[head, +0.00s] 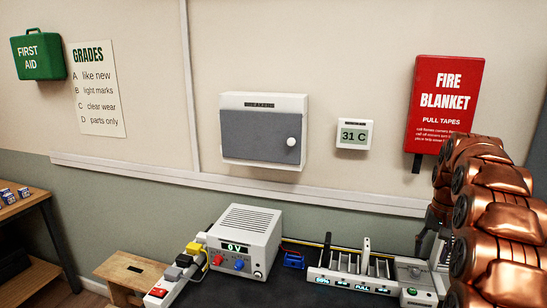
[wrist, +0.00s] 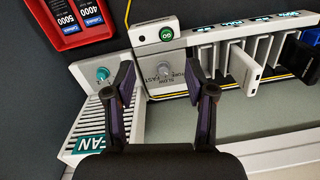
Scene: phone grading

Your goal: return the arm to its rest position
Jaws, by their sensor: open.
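My arm (head: 495,220) is copper coloured and rises at the right of the head view. My gripper (wrist: 162,82) shows in the wrist view with its two dark fingers spread apart and nothing between them. The fingers are over a grey panel with a knob marked slow and fast (wrist: 166,36) and a white box with a teal knob (wrist: 102,74). In the head view my gripper is mostly hidden by the arm.
A white rack (head: 330,276) with upright dividers stands on the dark bench, beside a power supply (head: 243,240) reading 0 V. The wrist view shows a red tray (wrist: 70,39) holding labelled packs. A cabinet (head: 262,133) and fire blanket case (head: 445,98) hang on the wall.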

